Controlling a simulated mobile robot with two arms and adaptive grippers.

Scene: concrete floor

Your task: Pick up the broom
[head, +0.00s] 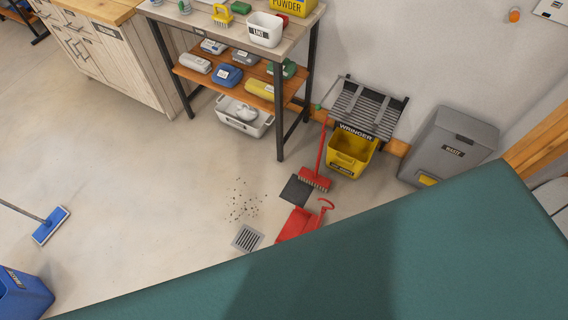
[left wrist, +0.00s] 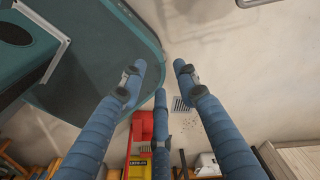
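The broom (head: 315,180) has a red head with pale bristles at its lower edge and a thin red handle. It stands on the floor in the head view, its handle rising toward the wringer rack. Its head is beside a dark mat. I cannot make the broom out clearly in the left wrist view. My left gripper (left wrist: 160,75) shows only in the left wrist view; its blue fingers are spread and hold nothing, high above the floor. My right gripper is in neither view.
A red dustpan (head: 298,224), floor drain (head: 247,238) and scattered debris (head: 242,200) lie near the broom. Behind are a yellow wringer bucket (head: 350,152), grey waste bin (head: 450,145) and shelf table (head: 283,120). A blue mop (head: 50,226) lies left. Floor between is open.

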